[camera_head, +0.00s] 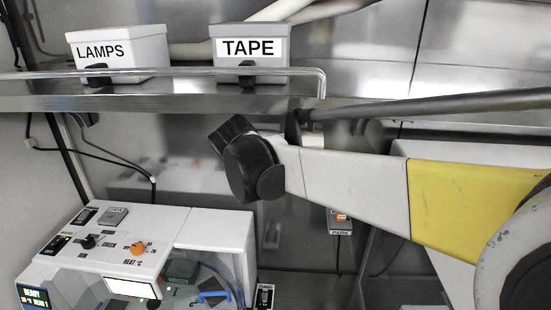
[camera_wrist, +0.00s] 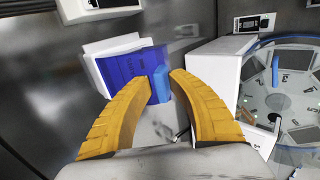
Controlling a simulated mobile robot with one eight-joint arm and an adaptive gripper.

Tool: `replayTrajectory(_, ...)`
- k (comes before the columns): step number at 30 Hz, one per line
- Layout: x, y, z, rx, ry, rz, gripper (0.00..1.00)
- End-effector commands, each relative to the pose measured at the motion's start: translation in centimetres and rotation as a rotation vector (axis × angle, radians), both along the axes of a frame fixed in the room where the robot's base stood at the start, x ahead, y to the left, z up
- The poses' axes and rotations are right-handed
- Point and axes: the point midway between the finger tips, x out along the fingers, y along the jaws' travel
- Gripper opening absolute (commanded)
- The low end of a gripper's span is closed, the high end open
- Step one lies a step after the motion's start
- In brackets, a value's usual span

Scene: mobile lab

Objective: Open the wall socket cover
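The wall socket cover (camera_wrist: 128,74) is a blue flap with a lighter blue tab (camera_wrist: 160,84), in front of a white housing (camera_wrist: 92,50) on the grey wall in the wrist view. My gripper (camera_wrist: 161,78) has two yellow curved fingers. Their tips lie close against both sides of the tab, and the narrow gap between them matches the tab's width. The flap looks slightly turned relative to the housing; how far it stands open I cannot tell. In the head view my arm hides the socket and the gripper.
A white machine (camera_head: 190,232) with knobs and a round glass-covered drum stands at lower left; its white side (camera_wrist: 222,66) is close right of my fingers. Above runs a metal shelf (camera_head: 190,98) with a LAMPS box (camera_head: 118,54) and a TAPE box (camera_head: 249,52).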

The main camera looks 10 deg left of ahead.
Motion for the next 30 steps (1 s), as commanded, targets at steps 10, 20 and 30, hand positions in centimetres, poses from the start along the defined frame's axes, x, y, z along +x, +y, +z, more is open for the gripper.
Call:
replayTrajectory(10, -0.6, -0.1, 0.6, 0.0, 0.001, 0.0, 0.22)
replayTrajectory(20, -7.7, -0.4, 0.8, -0.001, 0.001, 0.004, 0.22)
replayTrajectory(30, -12.5, -0.7, 0.8, 0.0, 0.0, 0.0, 0.22)
